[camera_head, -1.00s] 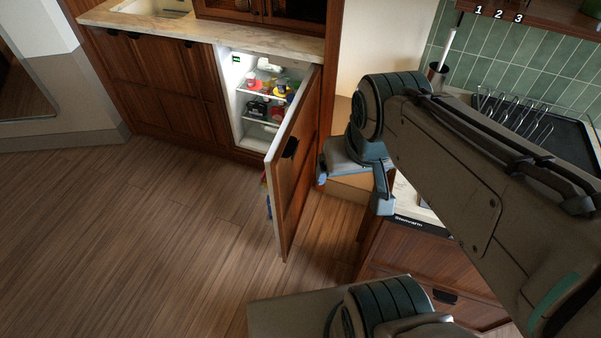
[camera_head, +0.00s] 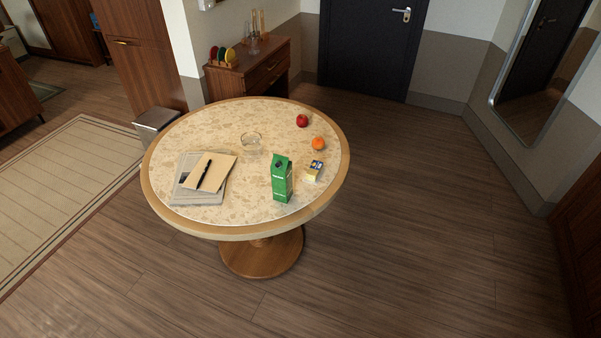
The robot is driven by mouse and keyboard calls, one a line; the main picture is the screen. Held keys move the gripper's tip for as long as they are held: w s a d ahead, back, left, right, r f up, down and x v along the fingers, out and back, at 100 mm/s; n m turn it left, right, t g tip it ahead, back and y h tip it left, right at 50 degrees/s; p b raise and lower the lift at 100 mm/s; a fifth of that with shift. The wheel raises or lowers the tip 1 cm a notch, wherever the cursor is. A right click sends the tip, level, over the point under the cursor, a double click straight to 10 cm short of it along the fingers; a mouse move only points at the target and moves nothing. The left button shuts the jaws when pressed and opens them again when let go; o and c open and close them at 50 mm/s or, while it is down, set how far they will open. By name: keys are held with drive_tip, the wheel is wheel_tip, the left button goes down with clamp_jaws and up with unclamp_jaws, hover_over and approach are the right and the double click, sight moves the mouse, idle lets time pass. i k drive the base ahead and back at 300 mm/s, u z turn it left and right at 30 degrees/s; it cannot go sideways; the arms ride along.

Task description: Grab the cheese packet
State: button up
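A small yellow packet with a dark blue and white label (camera_head: 313,171) sits on the round table (camera_head: 240,228), near its right edge. It looks like the cheese packet, but its print is too small to read. A green carton (camera_head: 281,178) stands upright just left of it, and an orange (camera_head: 318,143) lies behind it. My gripper and arm are not in view.
The table also holds a red apple (camera_head: 302,120), a clear glass (camera_head: 251,144), and a notepad with a pen (camera_head: 211,172) on a grey item. A bin (camera_head: 157,122) stands at the table's back left. The wooden floor (camera_head: 420,220) to the right is clear.

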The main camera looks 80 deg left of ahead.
sight(314, 171)
drive_tip(key=u, duration=2.05)
drive_tip(key=k, duration=0.65)
drive_tip(key=z, duration=0.45)
drive_tip(key=i, duration=1)
drive_tip(key=u, duration=0.7)
drive_tip(key=i, duration=1.35)
drive_tip(key=u, duration=1.3)
drive_tip(key=i, duration=0.6)
drive_tip(key=u, duration=0.4)
